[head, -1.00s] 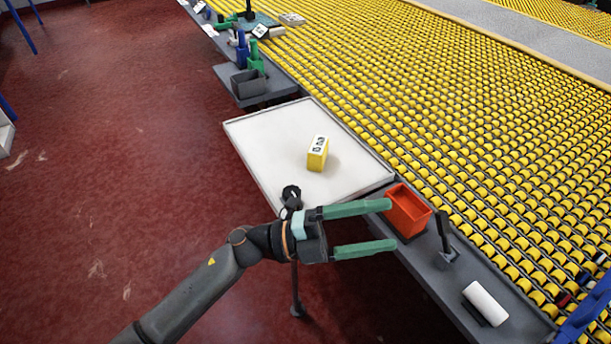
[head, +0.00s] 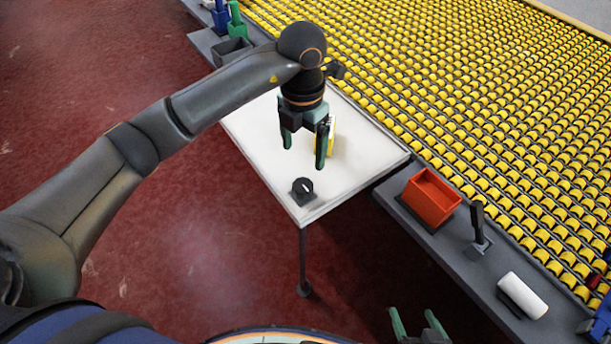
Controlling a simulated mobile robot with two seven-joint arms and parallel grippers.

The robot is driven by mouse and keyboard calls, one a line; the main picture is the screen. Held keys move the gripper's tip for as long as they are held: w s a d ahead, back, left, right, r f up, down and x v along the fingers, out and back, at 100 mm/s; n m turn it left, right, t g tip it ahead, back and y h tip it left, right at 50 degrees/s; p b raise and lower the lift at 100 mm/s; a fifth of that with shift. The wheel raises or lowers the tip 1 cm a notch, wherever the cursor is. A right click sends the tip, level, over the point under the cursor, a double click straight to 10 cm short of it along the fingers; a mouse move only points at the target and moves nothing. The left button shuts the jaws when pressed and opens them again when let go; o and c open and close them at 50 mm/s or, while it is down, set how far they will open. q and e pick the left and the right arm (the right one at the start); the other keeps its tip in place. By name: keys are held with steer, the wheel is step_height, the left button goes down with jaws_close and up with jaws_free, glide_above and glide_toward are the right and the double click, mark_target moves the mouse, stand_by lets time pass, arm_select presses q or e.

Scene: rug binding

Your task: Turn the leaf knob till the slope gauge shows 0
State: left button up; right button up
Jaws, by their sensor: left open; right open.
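The leaf (head: 262,150) is a pale tilted-looking panel on a thin leg beside the roller bed. Its black leaf knob (head: 303,188), with a white pointer mark, sits at the near corner. The yellow slope gauge (head: 332,137) stands on the leaf, mostly hidden behind my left gripper, and its reading cannot be seen. My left gripper (head: 304,153) is open, pointing down over the leaf, beyond the knob and in front of the gauge; nothing shows between its fingers. My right gripper (head: 418,322) is open at the bottom edge, only its fingers in view, away from the leaf.
A grey ledge (head: 440,245) runs right of the leaf. It carries an orange bin (head: 432,198), a black lever (head: 479,226) and a white roll (head: 523,295). A dark grey box (head: 232,51) stands at upper left. The yellow roller bed (head: 500,110) fills the right; red floor lies left.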

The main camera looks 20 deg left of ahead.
mark_target(303, 184)
arm_select(q)
step_height(303, 184, down, 12)
steer(key=shift+f+p, duration=0.2)
steer(key=shift+p, duration=0.25)
steer(key=shift+c, duration=0.2)
steer(key=c, duration=1.3)
steer(key=shift+r+n, duration=0.1)
steer(key=shift+n, duration=0.2)
